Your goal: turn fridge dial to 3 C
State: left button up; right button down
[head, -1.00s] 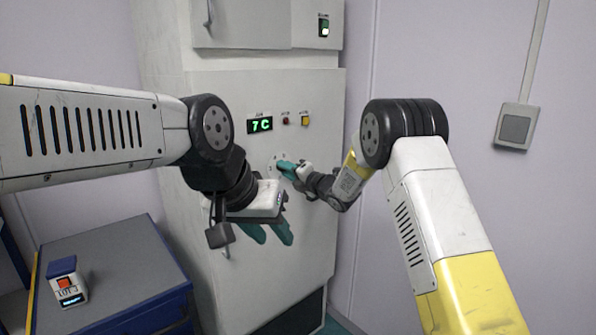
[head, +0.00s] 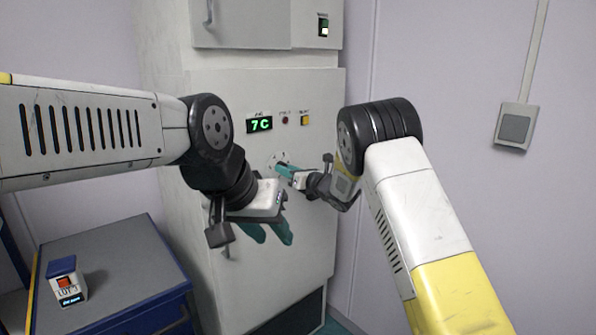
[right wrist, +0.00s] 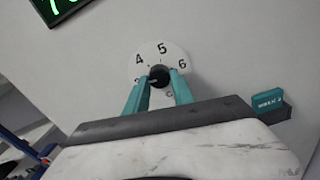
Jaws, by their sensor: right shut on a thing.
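The fridge (head: 225,100) is a tall off-white cabinet. Its green display (head: 260,124) reads 7 C. The dial (right wrist: 160,75) is a black knob on a round white scale plate (right wrist: 162,51); the numbers 4, 5 and 6 show in the right wrist view, and the lower part is hidden by my gripper. My right gripper (right wrist: 160,84) has its teal fingers on either side of the knob, shut on it. In the head view my right gripper (head: 283,168) covers much of the dial. My left gripper (head: 267,233) hangs in front of the fridge, fingers pointing down, apparently apart and empty.
A red lamp (head: 285,120) and a yellow button (head: 305,120) sit beside the display. A blue-grey cabinet (head: 120,262) stands at lower left with a small labelled box (head: 66,283) on it. A wall switch (head: 515,127) is at right.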

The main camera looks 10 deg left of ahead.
jog(key=shift+f+n, duration=0.1)
jog(key=shift+n, duration=1)
jog(key=c, duration=1.1)
grip_release()
jog(key=shift+d, duration=0.1)
jog(key=v, duration=0.7)
jog(key=shift+s+d, duration=0.25)
